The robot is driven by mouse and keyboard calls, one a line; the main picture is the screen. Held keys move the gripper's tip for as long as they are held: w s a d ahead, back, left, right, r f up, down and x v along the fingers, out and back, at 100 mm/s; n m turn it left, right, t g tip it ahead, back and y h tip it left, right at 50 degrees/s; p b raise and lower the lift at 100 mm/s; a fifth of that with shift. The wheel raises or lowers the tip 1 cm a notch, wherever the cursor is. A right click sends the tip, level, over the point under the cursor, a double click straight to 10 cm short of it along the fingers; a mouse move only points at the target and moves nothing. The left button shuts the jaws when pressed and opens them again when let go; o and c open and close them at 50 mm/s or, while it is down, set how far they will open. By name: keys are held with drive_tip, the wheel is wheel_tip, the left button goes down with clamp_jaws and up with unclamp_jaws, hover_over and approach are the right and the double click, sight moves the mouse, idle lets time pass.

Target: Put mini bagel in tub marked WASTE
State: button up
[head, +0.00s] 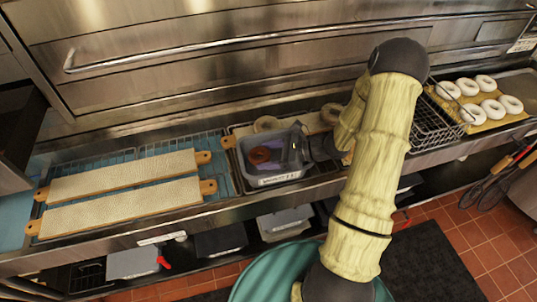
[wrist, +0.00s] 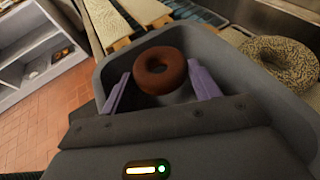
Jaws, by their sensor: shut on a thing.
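A small brown bagel (wrist: 160,70) is between the two purple fingers of my gripper (wrist: 158,78) in the wrist view. My gripper is shut on it. The bagel also shows in the head view (head: 260,155), within the outline of a grey tub (head: 270,181). The tub's grey wall (wrist: 240,62) surrounds the bagel and fingers in the wrist view. The tub has a white label on its front, too small to read. I cannot tell whether the bagel touches the tub's floor.
Pale bagels lie behind the tub, including a seeded one (wrist: 280,62). Two long cloth-covered boards (head: 125,187) lie left on the counter. A wire basket (head: 432,125) and a tray of several white bagels (head: 490,118) are right. More tubs (head: 285,220) stand on the lower shelf.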

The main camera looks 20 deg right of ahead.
drive_tip(key=shift+s+f, duration=0.1)
drive_tip(key=shift+f, duration=0.2)
drive_tip(key=shift+s+f+b, duration=0.2)
drive_tip(key=shift+b, duration=0.15)
drive_tip(key=o, duration=0.7)
drive_tip(key=shift+f, duration=0.1)
drive_tip(key=shift+r+p, duration=0.3)
drive_tip(key=shift+r, duration=0.05)
drive_tip(key=r+b+v, duration=0.1)
drive_tip(key=v, duration=1.1)
drive_tip(key=shift+w+b, duration=0.3)
drive_tip(key=shift+b, duration=0.1)
drive_tip(key=shift+a, duration=0.1)
